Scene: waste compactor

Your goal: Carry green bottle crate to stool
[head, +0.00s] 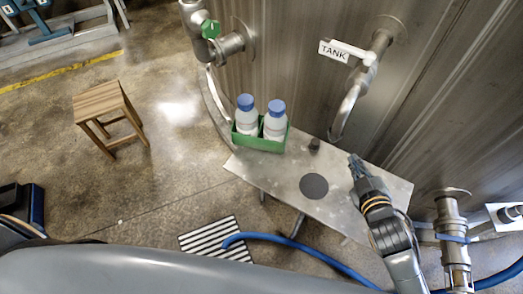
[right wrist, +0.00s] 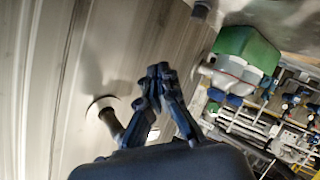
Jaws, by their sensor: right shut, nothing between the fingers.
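The green bottle crate (head: 259,143) stands on the left end of a metal table (head: 265,179) in the head view. It holds two white bottles with blue caps (head: 246,102). The crate also shows in the right wrist view (right wrist: 245,46), at the upper right, in a turned picture. The wooden stool (head: 97,103) stands on the floor at the left, apart from the table, with a bare top. My right gripper (head: 355,161) is over the right part of the table, shut and empty, well to the right of the crate. It also shows in the right wrist view (right wrist: 158,72). My left gripper is not in view.
A dark round disc (head: 314,186) and a small dark cylinder (head: 314,145) are on the table. Tank pipes (head: 350,105) with a TANK sign rise behind it. A blue hose (head: 300,247) and a floor grate (head: 215,240) lie in front. Floor between stool and table looks clear.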

